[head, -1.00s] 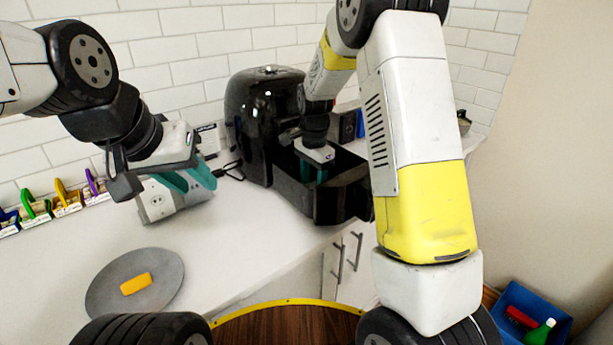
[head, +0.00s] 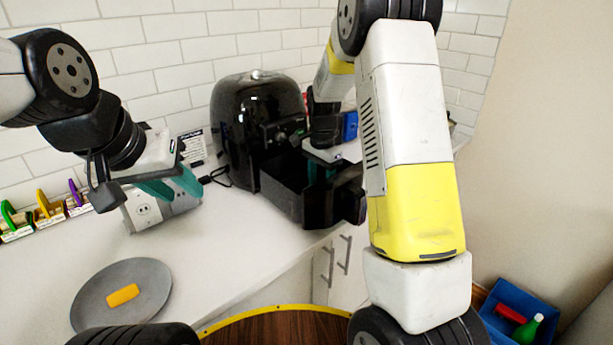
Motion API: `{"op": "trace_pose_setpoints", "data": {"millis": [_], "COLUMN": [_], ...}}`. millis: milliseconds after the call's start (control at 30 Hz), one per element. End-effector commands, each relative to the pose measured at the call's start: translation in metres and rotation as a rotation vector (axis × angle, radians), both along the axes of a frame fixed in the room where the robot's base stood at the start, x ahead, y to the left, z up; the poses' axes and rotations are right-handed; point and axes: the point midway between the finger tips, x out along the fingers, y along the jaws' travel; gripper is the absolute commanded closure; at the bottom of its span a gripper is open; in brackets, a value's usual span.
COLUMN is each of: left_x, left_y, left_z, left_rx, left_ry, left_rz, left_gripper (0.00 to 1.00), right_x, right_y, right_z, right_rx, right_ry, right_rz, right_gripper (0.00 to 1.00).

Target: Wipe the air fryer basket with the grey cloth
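The black air fryer (head: 250,115) stands on the counter against the tiled wall. Its basket (head: 290,192) is pulled out at the front, with its open top showing. My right gripper (head: 322,174) points down at the basket's opening; its teal fingertips are partly hidden by the basket wall, and I cannot see what is between them. My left gripper (head: 172,186) is open and empty, above the counter to the left of the fryer, in front of a grey-white socket box (head: 150,213). I cannot make out the grey cloth in this view.
A round grey plate or mat (head: 146,296) with a yellow block (head: 123,294) lies at the front left of the counter. Coloured items in small holders (head: 45,205) line the left wall. A blue bin (head: 500,335) is low at the right. The middle counter is clear.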

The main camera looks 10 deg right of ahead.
Motion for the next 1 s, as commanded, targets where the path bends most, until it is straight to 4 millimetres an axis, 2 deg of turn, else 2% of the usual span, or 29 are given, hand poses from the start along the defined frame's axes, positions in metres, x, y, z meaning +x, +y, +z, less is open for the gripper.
{"op": "trace_pose_setpoints", "data": {"millis": [200,400,1000], "left_x": [0.000,0.000,0.000], "left_y": [0.000,0.000,0.000], "left_z": [0.000,0.000,0.000], "left_rx": [0.000,0.000,0.000], "left_ry": [0.000,0.000,0.000], "left_rz": [0.000,0.000,0.000], "left_gripper": [0.64,0.64,0.64], "right_x": [-0.001,-0.002,-0.025], "right_y": [-0.015,-0.019,0.015], "right_z": [-0.001,-0.001,-0.003], "right_rx": [0.000,0.000,0.001], "right_ry": [0.000,0.000,0.003], "right_rz": [-0.001,0.000,0.003], "right_gripper": [0.81,0.81,0.81]}}
